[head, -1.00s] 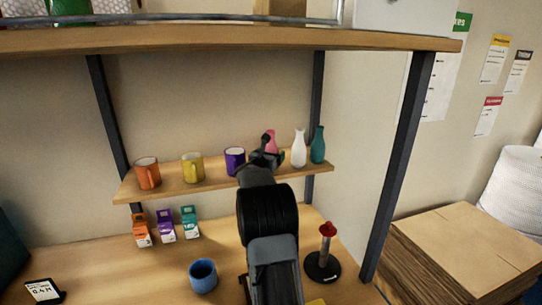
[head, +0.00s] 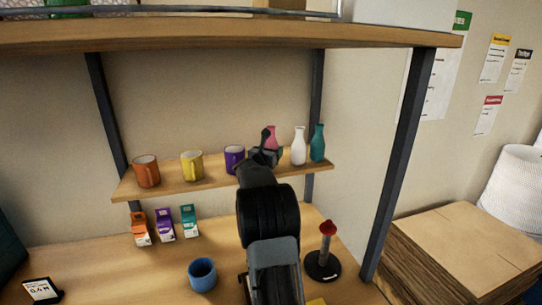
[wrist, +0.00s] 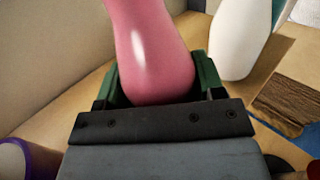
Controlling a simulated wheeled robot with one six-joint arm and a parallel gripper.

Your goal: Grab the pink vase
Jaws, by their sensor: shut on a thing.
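The pink vase (head: 271,134) is at the small shelf, between the purple mug and the white vase. In the wrist view the pink vase (wrist: 153,55) fills the middle, with its rounded body between the green-edged fingers. My gripper (wrist: 160,85) is shut on it, one finger on each side. In the head view my gripper (head: 266,153) reaches the shelf and covers the lower part of the vase. Whether the vase's base touches the shelf is hidden.
A white vase (head: 299,147) stands close on the right, with a teal vase (head: 317,144) beyond it. A purple mug (head: 234,158) is close on the left. Yellow and orange mugs stand farther left. A blue mug (head: 202,275) and a red-topped stand (head: 325,252) are on the bench below.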

